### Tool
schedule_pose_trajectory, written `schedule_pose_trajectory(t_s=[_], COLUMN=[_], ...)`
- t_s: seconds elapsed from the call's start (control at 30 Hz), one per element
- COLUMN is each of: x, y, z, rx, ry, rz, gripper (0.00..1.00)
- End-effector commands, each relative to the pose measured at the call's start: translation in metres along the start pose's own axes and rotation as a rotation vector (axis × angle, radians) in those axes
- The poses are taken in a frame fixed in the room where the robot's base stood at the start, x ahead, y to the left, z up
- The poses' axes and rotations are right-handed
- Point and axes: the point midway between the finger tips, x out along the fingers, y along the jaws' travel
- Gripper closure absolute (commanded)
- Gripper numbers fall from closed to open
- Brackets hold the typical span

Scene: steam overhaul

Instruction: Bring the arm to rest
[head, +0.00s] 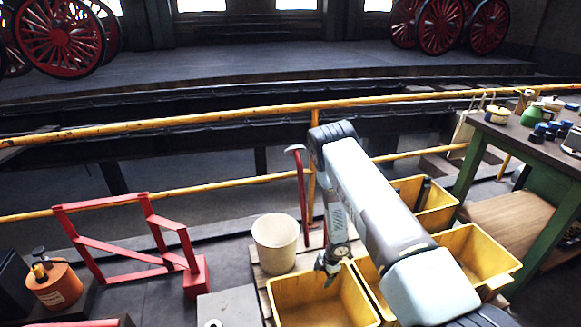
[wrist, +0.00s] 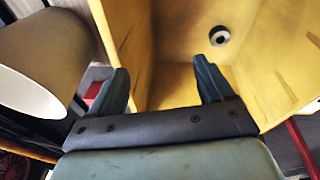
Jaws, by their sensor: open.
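My gripper (head: 328,268) hangs at the end of my bent arm, over the back edge of the front-left yellow bin (head: 318,300). In the wrist view my gripper (wrist: 165,85) has its two dark fingers spread wide with nothing between them. Beyond the fingers is the inside of a yellow bin (wrist: 180,40), with a small dark ring-shaped part (wrist: 220,36) in it. A cream bucket (head: 275,243) stands just left of my gripper and shows at the left of the wrist view (wrist: 40,70).
More yellow bins (head: 478,252) stand under and beside my arm. A red bar with a hooked top (head: 301,195) stands behind the bucket. A yellow railing (head: 200,122) crosses behind. A green workbench (head: 480,160) with several items is at right, a red frame (head: 125,240) at left.

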Motion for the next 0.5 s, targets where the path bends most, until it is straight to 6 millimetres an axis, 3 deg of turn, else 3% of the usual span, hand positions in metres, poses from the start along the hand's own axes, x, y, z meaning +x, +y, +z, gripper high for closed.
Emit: schedule_pose_trajectory(t_s=[0.03, 0.2, 0.5], x=[-0.02, -0.083, -0.2], y=[0.015, 0.054, 0.102], z=[0.004, 0.015, 0.03], rx=[0.027, 0.128, 0.331], ry=[-0.023, -0.1, -0.212], rz=[0.028, 0.108, 0.243], gripper=[0.19, 0.19, 0.19])
